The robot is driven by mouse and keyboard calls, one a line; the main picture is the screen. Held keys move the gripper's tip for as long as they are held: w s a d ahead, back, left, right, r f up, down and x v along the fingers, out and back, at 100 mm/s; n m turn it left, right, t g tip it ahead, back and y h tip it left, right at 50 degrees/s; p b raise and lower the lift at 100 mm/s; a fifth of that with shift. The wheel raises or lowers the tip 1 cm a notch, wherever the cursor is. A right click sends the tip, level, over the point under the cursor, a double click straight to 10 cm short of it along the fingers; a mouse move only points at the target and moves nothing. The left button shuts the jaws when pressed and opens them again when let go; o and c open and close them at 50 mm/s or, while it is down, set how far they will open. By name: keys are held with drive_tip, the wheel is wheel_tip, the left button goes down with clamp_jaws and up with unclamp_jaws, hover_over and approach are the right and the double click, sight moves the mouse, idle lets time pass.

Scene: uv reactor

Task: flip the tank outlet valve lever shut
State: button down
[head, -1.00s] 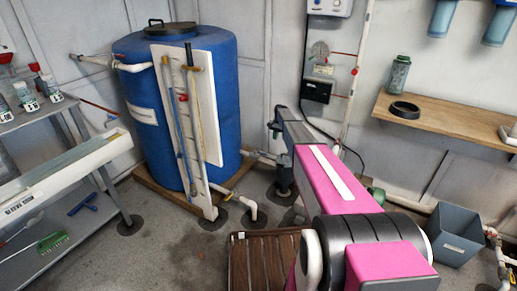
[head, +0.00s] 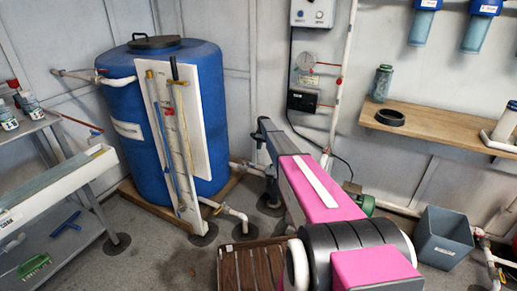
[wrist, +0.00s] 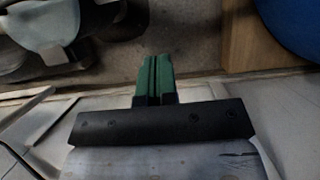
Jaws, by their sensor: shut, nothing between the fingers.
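The blue tank (head: 203,100) stands at the back left on a wooden base. A white outlet pipe (head: 235,210) runs from its foot at the lower right. A small yellow part (head: 217,210) on that pipe may be the valve lever; it is too small to tell its position. My gripper's green fingers (wrist: 153,78) are shut and empty in the wrist view. They point toward bare floor, left of the wooden base (wrist: 250,42) and the tank's edge (wrist: 296,22). No lever is clear in the wrist view.
A white board (head: 205,125) with hanging tools leans against the tank front. A brown slatted crate (head: 232,262) is on the floor near my arm. A grey bin (head: 442,236) stands at right, below a wooden shelf (head: 450,132). Grey shelving (head: 75,200) is at left.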

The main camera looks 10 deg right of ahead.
sight(250, 164)
drive_tip(key=s+a+f, duration=0.4)
drive_tip(key=s+f, duration=0.1)
drive_tip(key=f, duration=0.2)
drive_tip(key=shift+s+f, duration=0.15)
drive_tip(key=shift+s, duration=0.15)
drive_tip(key=shift+s, duration=0.1)
